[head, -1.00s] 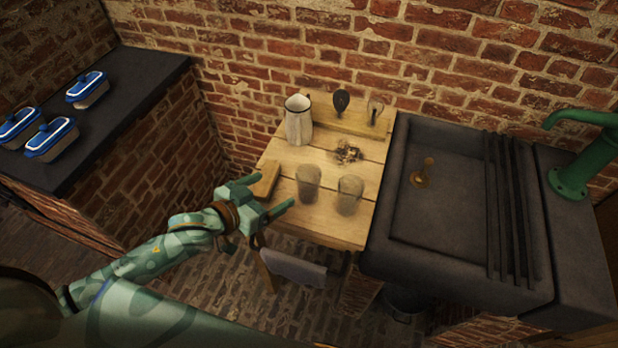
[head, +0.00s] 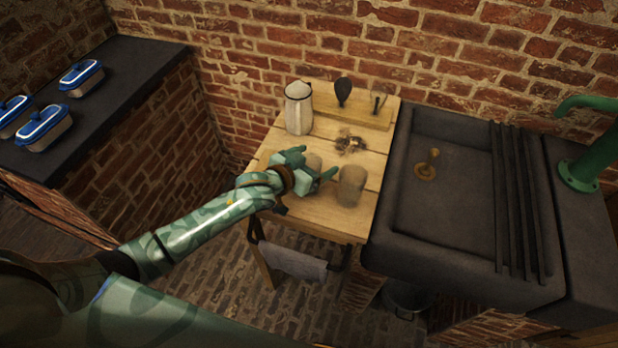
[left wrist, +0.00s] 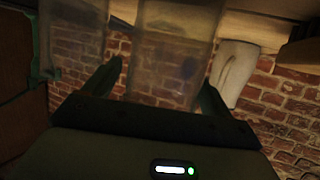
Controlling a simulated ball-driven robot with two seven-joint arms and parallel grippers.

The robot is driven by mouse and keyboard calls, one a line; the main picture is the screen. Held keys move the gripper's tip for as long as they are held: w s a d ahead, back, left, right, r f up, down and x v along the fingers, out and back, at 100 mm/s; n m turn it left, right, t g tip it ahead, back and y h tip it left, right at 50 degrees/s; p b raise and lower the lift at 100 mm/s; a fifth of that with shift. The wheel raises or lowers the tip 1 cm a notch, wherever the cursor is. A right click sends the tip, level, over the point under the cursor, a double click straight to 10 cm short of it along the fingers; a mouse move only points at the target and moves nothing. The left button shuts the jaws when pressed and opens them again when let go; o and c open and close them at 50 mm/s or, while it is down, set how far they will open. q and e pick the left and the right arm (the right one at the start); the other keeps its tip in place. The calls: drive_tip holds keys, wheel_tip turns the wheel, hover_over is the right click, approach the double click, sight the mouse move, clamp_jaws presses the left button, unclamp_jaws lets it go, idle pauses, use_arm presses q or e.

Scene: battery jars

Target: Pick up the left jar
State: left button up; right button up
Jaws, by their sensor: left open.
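The left jar (head: 314,164) is a cloudy glass tumbler on the wooden table, partly hidden by my left gripper (head: 319,162). My left gripper is open, with its fingers at either side of this jar in the head view. In the left wrist view the clear left jar (left wrist: 176,48) shows between and beyond the two open fingers (left wrist: 160,80). The right jar (head: 351,186) stands close to the right finger. It also appears at the left of the left wrist view (left wrist: 75,40). My right gripper is not in view.
A white pitcher (head: 298,110) stands behind the jars, near a small dark pile (head: 351,144). A wooden rack (head: 355,115) with dark tools is at the back. A dark stone sink (head: 450,215) adjoins the table on the right. Blue-lidded boxes (head: 82,75) sit on the left counter.

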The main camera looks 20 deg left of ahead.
use_arm(q)
drive_tip(key=shift+s+r, duration=0.1)
drive_tip(key=c, duration=1.1)
drive_tip(key=shift+c, duration=0.2)
